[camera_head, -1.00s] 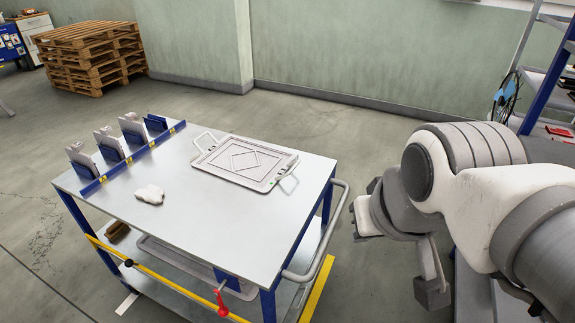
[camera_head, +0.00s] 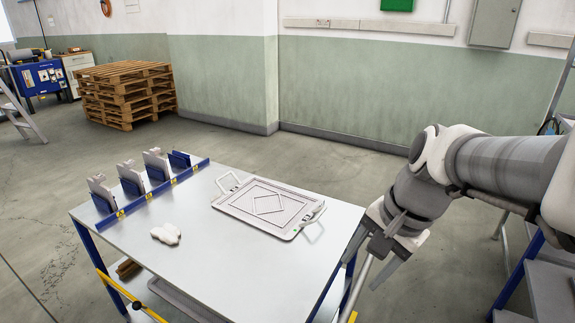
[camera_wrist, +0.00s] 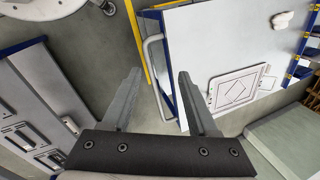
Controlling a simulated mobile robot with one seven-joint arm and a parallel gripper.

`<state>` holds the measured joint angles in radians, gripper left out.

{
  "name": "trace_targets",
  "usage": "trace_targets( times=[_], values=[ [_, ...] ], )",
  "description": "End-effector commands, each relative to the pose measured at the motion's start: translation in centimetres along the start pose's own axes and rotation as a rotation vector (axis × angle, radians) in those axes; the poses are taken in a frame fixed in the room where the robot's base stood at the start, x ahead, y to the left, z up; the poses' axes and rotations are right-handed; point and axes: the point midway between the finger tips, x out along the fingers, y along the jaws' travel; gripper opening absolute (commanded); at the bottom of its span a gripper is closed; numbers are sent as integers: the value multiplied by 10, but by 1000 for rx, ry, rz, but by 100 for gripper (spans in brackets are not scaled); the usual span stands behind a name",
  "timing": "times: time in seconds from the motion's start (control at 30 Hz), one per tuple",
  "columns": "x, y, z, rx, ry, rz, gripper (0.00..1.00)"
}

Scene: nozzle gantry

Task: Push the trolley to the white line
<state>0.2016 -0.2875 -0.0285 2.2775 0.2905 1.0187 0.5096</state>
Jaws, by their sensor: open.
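The trolley (camera_head: 235,275) has a grey-white top and blue legs. It stands in the lower middle of the head view, and its lower part is cut off. In the wrist view, its top (camera_wrist: 215,45) fills the upper right. Its pale push handle (camera_wrist: 147,48) curves between my fingers in that view; I cannot tell how far below them it lies. My gripper (camera_head: 367,265) is open at the trolley's right edge and partly hides the handle. Its two fingers (camera_wrist: 160,76) are apart. The white line does not show in the current views.
A tray with handles (camera_head: 268,206), a white cloth-like lump (camera_head: 166,234) and a blue rack (camera_head: 155,192) with grey parts are on the trolley. Pallets (camera_head: 125,93) stand at the back left. Shelving (camera_head: 548,280) is close on the right. Floor behind the trolley is clear.

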Motion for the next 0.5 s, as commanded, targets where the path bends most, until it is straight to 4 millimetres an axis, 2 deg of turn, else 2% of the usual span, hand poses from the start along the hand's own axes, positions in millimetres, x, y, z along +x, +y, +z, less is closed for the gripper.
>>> trace_targets(
  times=[0.03, 0.27, 0.5],
  values=[
    [16, 1, -11, 108, -40, 3, 60],
    [60, -1, -47, 590, -229, 13, 60],
    [106, 4, -90, 1071, -432, 36, 60]
  ],
)
